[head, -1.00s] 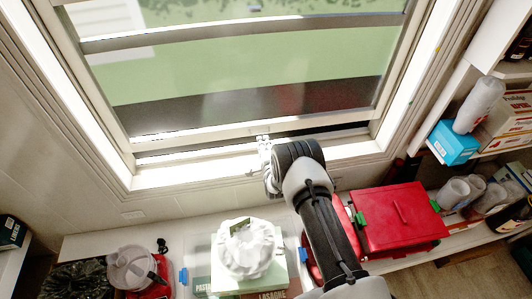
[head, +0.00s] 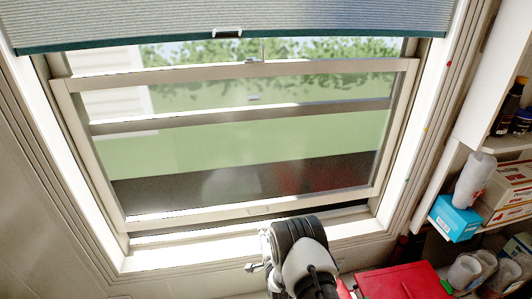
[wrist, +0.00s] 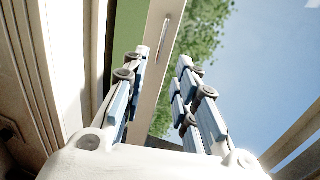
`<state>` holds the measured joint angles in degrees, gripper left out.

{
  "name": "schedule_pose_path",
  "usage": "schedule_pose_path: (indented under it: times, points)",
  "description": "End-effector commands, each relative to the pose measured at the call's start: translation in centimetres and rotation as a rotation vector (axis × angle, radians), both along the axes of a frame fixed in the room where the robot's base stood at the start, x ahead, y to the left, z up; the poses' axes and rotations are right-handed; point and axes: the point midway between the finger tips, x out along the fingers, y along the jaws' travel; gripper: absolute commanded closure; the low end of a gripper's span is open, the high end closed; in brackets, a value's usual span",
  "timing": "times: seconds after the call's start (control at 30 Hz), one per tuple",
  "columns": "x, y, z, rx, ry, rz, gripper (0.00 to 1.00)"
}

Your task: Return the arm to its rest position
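My arm reaches up from the bottom of the head view to the window. My gripper (head: 262,243) is at the window's lower edge, near the sill, partly hidden by my wrist. In the wrist view my gripper (wrist: 164,62) points up, its two blue-padded fingers apart with no object held between them. A pale window frame bar (wrist: 158,70) shows beyond the fingers. I cannot tell whether the gripper touches the frame.
The window sash (head: 250,212) stands slightly raised above the sill (head: 180,252). A shade (head: 330,20) hangs at the top. Right shelves hold a blue box (head: 455,218), a whitish bottle (head: 474,180) and cartons. A red box (head: 400,283) stands below, right of my arm.

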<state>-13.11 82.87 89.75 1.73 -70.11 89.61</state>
Motion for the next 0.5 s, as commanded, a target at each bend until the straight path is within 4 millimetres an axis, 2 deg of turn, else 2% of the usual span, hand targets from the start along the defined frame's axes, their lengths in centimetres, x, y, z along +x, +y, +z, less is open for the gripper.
schedule_pose_path:
  times: [0.07, 0.17, 0.33, 0.5]
  points:
    - [0.3, -0.1, 0.7, -0.010, 0.001, 0.000, 0.73]
    - [1.3, -0.3, 2.7, -0.050, 0.012, 0.004, 0.73]
    - [3.0, -1.2, 9.0, -0.188, 0.065, 0.024, 0.73]
    - [2.9, -2.8, 15.5, -0.346, 0.134, 0.063, 0.73]
